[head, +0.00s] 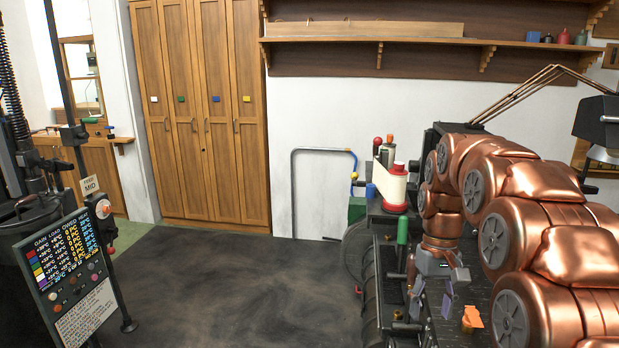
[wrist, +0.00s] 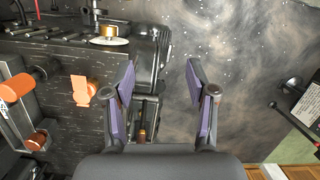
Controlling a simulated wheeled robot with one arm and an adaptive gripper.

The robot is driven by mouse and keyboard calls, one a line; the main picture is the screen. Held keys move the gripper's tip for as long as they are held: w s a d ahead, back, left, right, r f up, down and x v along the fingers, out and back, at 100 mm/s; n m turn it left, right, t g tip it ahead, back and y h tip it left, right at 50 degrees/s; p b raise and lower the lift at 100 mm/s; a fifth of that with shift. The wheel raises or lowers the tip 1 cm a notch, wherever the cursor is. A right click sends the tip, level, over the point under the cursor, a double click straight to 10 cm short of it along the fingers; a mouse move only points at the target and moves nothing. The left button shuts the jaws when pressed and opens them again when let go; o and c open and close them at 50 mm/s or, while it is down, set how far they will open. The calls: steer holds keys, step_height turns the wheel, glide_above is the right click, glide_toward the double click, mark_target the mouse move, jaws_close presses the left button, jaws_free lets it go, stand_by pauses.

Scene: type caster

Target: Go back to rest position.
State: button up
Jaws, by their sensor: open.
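My copper-coloured arm reaches in from the right in the head view and bends down to my gripper (head: 436,292). The gripper points downward over the edge of the dark machine (head: 380,290). In the wrist view my gripper (wrist: 160,80) has its two purple-padded fingers wide apart with nothing between them. Below the fingers lie the machine's edge and the dark floor. An orange piece (wrist: 84,90) lies on the black surface, left of the fingers and apart from them; it also shows in the head view (head: 472,319).
A green-handled lever (head: 402,230) stands close to my gripper. White and red containers (head: 394,187) stand behind it. A control panel (head: 70,275) stands at the left. Wooden cabinets (head: 200,110) line the back wall. The dark floor (head: 220,285) in the middle is clear.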

steer(key=s+a+f, duration=0.2)
steer(key=s, duration=0.8)
steer(key=s+a+f, duration=0.1)
steer(key=s+f, duration=0.1)
steer(key=s, duration=0.8)
steer(key=s+a+f, duration=0.1)
steer(key=s+a, duration=0.1)
steer(key=s, duration=0.8)
steer(key=shift+a+f+t, duration=0.3)
steer(key=shift+a+f, duration=0.05)
steer(key=shift+f, duration=0.05)
steer(key=shift+c, duration=0.4)
